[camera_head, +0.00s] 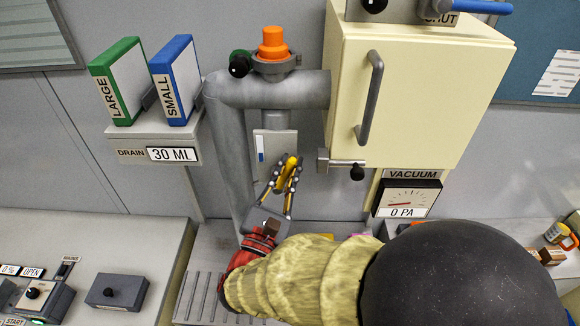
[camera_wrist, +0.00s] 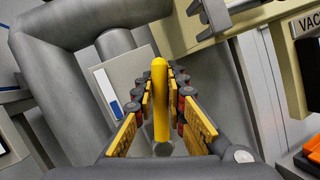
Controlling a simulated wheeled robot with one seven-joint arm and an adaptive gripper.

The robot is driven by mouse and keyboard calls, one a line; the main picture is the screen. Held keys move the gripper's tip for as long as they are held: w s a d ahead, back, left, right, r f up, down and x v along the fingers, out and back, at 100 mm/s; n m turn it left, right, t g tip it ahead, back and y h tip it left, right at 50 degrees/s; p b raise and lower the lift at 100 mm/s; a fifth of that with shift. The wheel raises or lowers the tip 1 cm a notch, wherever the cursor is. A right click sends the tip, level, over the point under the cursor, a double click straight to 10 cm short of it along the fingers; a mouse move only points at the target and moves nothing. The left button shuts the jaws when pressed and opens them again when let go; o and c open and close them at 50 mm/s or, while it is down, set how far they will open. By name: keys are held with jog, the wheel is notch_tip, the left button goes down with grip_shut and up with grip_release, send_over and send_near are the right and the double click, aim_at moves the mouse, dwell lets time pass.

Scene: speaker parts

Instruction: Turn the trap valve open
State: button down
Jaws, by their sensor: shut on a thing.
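The trap valve's yellow handle (camera_head: 289,166) stands in front of a grey plate (camera_head: 271,144) with a white and blue strip, on the grey pipework below the orange cap. In the wrist view the yellow handle (camera_wrist: 160,95) is a long rounded bar, roughly upright in the picture. My gripper (camera_head: 286,178) reaches up to it, with one finger on each side. In the wrist view my gripper (camera_wrist: 161,100) has its yellow-padded fingers closed in on the handle near its far part. The handle's mount is partly hidden behind the fingers.
A cream cabinet (camera_head: 420,100) with a grey handle (camera_head: 370,98) stands at right. The grey pipe (camera_head: 270,89) carries an orange cap (camera_head: 272,44). A vacuum gauge (camera_head: 408,197) reads 0 PA.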

jog(key=shift+f, duration=0.1)
jog(key=c, duration=1.8)
grip_release()
jog(key=v, duration=1.2)
jog(key=shift+a, duration=0.1)
